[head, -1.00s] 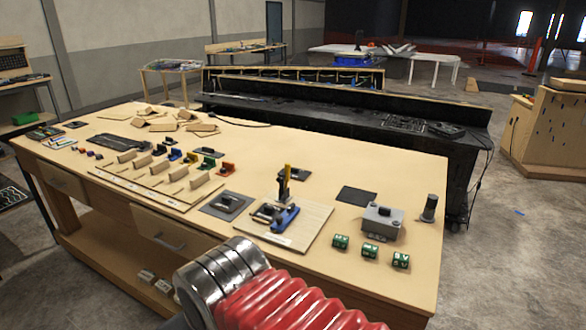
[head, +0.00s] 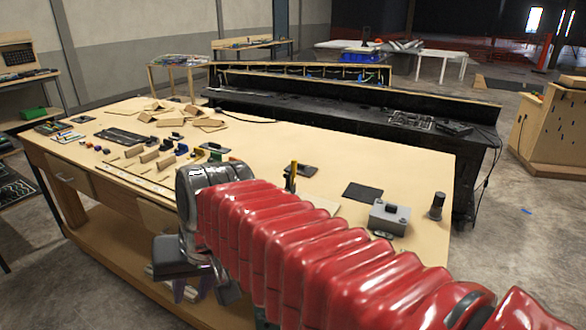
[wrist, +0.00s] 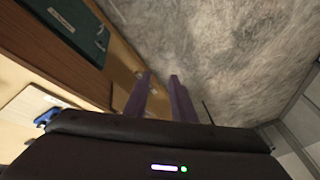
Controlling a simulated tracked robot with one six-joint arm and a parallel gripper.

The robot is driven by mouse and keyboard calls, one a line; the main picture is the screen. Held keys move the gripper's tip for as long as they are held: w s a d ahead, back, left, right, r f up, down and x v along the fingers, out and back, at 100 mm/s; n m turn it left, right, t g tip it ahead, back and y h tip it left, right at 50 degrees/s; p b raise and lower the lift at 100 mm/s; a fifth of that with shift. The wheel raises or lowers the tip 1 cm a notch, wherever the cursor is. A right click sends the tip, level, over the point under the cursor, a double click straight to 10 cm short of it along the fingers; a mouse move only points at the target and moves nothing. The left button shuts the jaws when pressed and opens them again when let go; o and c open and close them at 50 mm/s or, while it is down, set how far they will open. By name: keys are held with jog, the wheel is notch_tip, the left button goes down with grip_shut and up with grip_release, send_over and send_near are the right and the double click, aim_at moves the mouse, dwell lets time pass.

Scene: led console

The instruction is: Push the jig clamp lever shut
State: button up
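The jig clamp's lever (head: 291,177) stands upright, black with a yellow tip, and shows just above my red-sleeved arm in the head view. My arm hides most of the clamp and its board there. In the wrist view, a blue part (wrist: 46,116), apparently the clamp's, sits on a pale board (wrist: 22,108) at the left edge. My gripper (wrist: 160,75) has two purple fingers with a gap between them and nothing held. In the head view it hangs by the bench's front edge, left of the lever and apart from it, with its fingers pointing down.
The wooden bench (head: 380,160) carries a grey box (head: 389,217), a dark cylinder (head: 437,206) and a dark square plate (head: 362,192) at right. Small coloured parts and wooden pieces (head: 208,124) lie at left. A dark green labelled item (wrist: 75,25) shows at the wrist view's upper left.

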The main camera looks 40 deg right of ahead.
jog(key=w+d+r+m+y, duration=0.3)
jog(key=w+d+m, duration=0.3)
jog(key=w+d, duration=0.3)
jog(key=w+d+r+m+y, duration=0.2)
jog(key=w+d+m, duration=0.45)
jog(key=w, duration=0.55)
jog(key=w+d+m+t+y, duration=0.2)
jog(key=w+d+m, duration=0.2)
jog(key=d, duration=0.5)
jog(key=m+t+y, duration=0.2)
jog(key=m+t, duration=0.6)
jog(key=m, duration=0.2)
send_near(294, 167)
jog(key=s+d, duration=0.2)
jog(key=shift+s+d+f, duration=0.25)
jog(key=shift+d, duration=0.15)
jog(key=shift+w, duration=0.1)
jog(key=x, duration=1.3)
jog(key=shift+w+a, duration=0.25)
jog(key=shift+w, duration=0.05)
